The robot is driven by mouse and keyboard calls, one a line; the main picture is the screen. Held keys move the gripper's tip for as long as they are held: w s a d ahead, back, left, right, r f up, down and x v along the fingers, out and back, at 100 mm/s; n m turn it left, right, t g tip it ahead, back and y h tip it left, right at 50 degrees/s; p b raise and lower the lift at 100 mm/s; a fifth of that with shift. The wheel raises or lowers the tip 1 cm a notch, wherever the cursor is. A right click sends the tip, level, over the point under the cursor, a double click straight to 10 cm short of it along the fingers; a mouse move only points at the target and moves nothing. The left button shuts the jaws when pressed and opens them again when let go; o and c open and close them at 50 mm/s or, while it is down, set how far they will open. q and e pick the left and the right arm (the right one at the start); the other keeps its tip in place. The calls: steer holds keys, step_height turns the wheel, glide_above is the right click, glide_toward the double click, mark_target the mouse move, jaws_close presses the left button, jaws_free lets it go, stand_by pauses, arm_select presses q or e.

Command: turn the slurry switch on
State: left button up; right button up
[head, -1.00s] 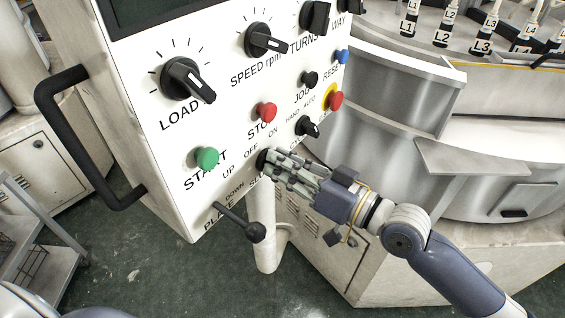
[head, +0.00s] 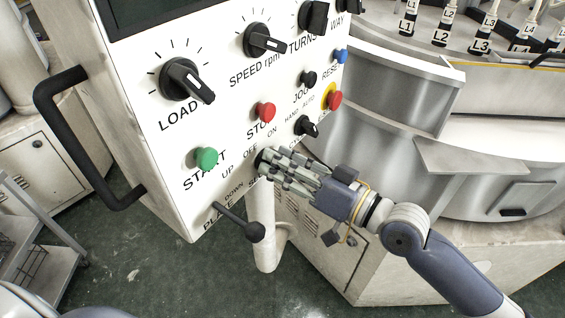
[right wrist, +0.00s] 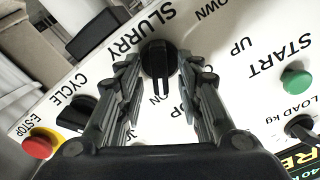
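The slurry switch (right wrist: 158,60) is a black rotary knob on the white control panel, under the word SLURRY in the right wrist view. In the head view the switch (head: 261,158) is mostly hidden behind my right gripper (head: 272,165). In the right wrist view my right gripper (right wrist: 159,75) has one finger on each side of the knob, with small gaps, so it looks open around it. The knob's pale-marked bar points down in that view, toward my palm. The OFF and ON lettering is partly covered by the fingers. My left gripper is not in view.
Close by on the panel (head: 140,60) are the green start button (head: 206,158), red stop button (head: 265,112), cycle knob (head: 306,126), red emergency stop (head: 334,100) and the platen lever (head: 240,222). A black handle (head: 75,140) sticks out at left. A steel machine stands right.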

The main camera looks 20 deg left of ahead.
steer(key=shift+d, duration=0.1)
steer(key=v, duration=1.2)
stand_by(0.7)
